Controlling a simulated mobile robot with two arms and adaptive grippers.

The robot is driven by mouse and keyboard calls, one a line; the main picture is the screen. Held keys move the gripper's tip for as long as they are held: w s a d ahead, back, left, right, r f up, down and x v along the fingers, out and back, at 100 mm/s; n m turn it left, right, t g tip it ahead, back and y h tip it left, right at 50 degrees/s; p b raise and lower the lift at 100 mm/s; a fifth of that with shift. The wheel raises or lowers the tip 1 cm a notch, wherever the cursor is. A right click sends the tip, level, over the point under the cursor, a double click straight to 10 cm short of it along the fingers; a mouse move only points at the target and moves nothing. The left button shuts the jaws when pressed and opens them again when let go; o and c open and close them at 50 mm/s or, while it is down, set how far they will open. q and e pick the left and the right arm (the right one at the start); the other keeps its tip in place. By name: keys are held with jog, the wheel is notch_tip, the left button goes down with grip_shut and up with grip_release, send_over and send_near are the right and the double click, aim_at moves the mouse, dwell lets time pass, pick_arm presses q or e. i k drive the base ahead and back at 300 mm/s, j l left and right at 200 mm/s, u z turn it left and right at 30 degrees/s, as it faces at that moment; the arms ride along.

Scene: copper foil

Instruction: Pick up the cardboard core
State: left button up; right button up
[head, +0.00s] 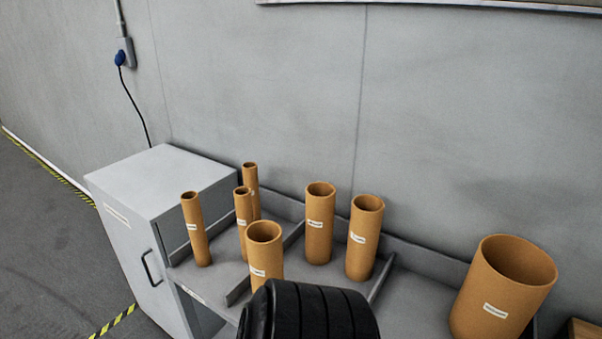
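Several brown cardboard cores stand upright on a grey divided shelf (419,307), each open at the top, most with a visible small white label too small to read. Thin cores stand at the left: a front one (196,238), a middle one (243,206) and a back one (251,180). A shorter, wider core (264,242) stands in front of them. Two medium cores, a left one (319,240) and a right one (363,255), stand near the middle. A large wide core (510,285) stands at the right. Neither of my grippers is in view.
A grey cabinet (150,190) with a black handle stands left of the shelf. Low dividers (382,277) separate the shelf's sections. A grey wall rises directly behind. Open floor (45,245) lies at the left. A brown object (584,329) shows at the bottom right edge.

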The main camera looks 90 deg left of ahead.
aim_at(263, 238)
jog(key=u, duration=2.25)
jog(key=l+u, duration=0.25)
jog(key=u, duration=0.15)
jog(key=l+u, duration=0.5)
jog(key=u, duration=0.25)
jog(key=k+j, duration=0.05)
